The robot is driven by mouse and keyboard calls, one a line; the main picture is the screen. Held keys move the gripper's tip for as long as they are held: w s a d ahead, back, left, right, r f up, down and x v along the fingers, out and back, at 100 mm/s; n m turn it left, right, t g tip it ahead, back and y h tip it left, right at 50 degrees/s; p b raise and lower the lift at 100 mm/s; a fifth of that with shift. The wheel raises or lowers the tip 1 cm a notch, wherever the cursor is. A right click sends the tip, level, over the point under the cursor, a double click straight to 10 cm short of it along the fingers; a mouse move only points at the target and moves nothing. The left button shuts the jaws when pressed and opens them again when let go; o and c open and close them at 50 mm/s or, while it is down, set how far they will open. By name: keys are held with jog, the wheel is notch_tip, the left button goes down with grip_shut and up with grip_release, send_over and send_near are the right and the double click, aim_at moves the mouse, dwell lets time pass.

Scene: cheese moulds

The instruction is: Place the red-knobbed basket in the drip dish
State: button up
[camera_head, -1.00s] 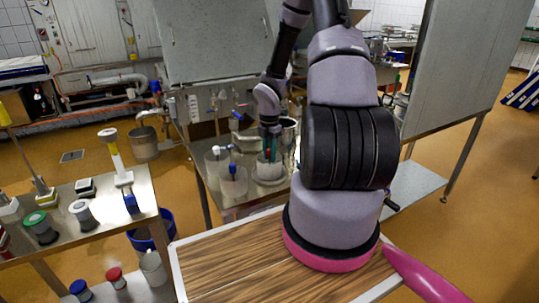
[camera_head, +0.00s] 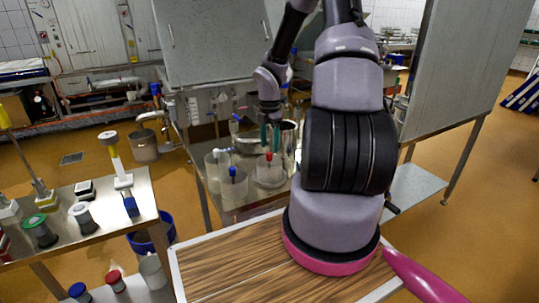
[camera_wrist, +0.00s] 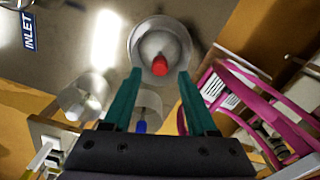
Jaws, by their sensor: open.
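The red-knobbed basket (camera_head: 270,176) is pale and round and stands upright on the steel table behind the wooden board. Its red knob also shows in the wrist view (camera_wrist: 160,66). The dish's floor is hidden. My gripper (camera_head: 270,147) is above the knob, with its teal fingers apart and nothing between them. In the wrist view my gripper (camera_wrist: 158,78) points down towards the basket, clear of it.
A blue-knobbed basket (camera_head: 233,186) stands close by at front left, with a pale cylinder (camera_head: 212,168) behind it. A metal pot (camera_head: 290,140) stands at the back right. A side table (camera_head: 70,236) at left holds several tools. A tall grey panel (camera_head: 465,75) rises at right.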

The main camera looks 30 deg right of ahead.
jog(key=s+a+r+m+t+h, duration=0.1)
jog(key=s+a+r+m, duration=0.25)
jog(key=r+m, duration=0.6)
jog(key=s+a+r+m+t, duration=0.2)
jog(key=s+a+r+m, duration=0.15)
jog(key=r, duration=1.15)
jog(key=s+a+r+m+t+y, duration=0.1)
jog(key=s+a+r+m+t, duration=0.1)
jog(key=s+r+m, duration=0.3)
jog(key=s+a+r+m+t+y, duration=0.2)
jog(key=s+a+r+m, duration=0.2)
jog(key=s+r+m, duration=0.2)
jog(key=shift+s+a+m, duration=0.25)
jog(key=shift+s+m, duration=0.6)
jog(key=shift+m, duration=0.25)
